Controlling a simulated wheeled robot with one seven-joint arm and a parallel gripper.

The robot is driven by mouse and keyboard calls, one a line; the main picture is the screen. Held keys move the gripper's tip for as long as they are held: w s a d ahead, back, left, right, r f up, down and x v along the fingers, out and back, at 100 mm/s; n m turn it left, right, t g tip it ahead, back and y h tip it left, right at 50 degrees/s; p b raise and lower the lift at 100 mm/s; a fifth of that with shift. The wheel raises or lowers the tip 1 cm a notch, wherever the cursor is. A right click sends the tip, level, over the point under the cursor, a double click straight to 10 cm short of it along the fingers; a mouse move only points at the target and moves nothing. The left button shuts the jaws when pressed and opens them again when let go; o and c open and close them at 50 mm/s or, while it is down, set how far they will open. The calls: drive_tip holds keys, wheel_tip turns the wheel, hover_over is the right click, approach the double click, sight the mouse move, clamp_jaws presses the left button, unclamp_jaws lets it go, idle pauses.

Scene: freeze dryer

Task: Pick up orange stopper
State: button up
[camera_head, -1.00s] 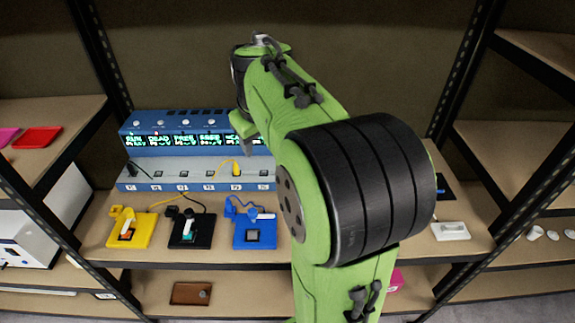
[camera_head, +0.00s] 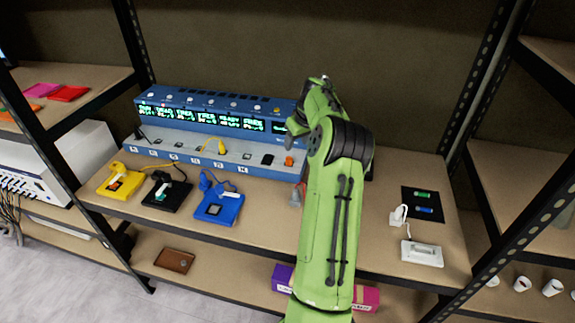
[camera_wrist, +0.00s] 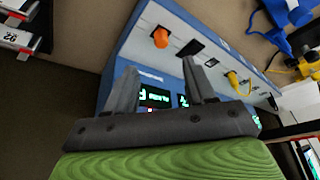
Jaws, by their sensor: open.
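The orange stopper (camera_head: 289,160) sits upright at the right end of the blue-and-grey bench unit (camera_head: 185,148), on its pale top ledge. It also shows in the wrist view (camera_wrist: 160,38), beyond and above the fingertips in the picture. My gripper (camera_wrist: 160,75) is open in the wrist view, with its two grey fingers apart and nothing between them. The stopper is apart from both fingers. In the head view my arm reaches over the right end of the unit and its fingers are hard to make out.
Yellow (camera_head: 119,182), black (camera_head: 166,191) and blue (camera_head: 219,206) stations stand before the unit. A grey and red item (camera_head: 297,194) is beside my arm. A white device (camera_head: 422,253) and a black mat (camera_head: 423,203) lie at right. Shelf posts flank the bay.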

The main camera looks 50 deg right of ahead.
sight(289, 158)
drive_tip(key=b+x, duration=0.1)
drive_tip(key=x, duration=0.9)
drive_tip(key=shift+w+r+b, duration=0.1)
drive_tip(key=shift+w+b, duration=0.1)
drive_tip(key=shift+b, duration=0.2)
drive_tip(key=shift+s+a+r, duration=0.1)
drive_tip(key=shift+c, duration=0.6)
clamp_jaws()
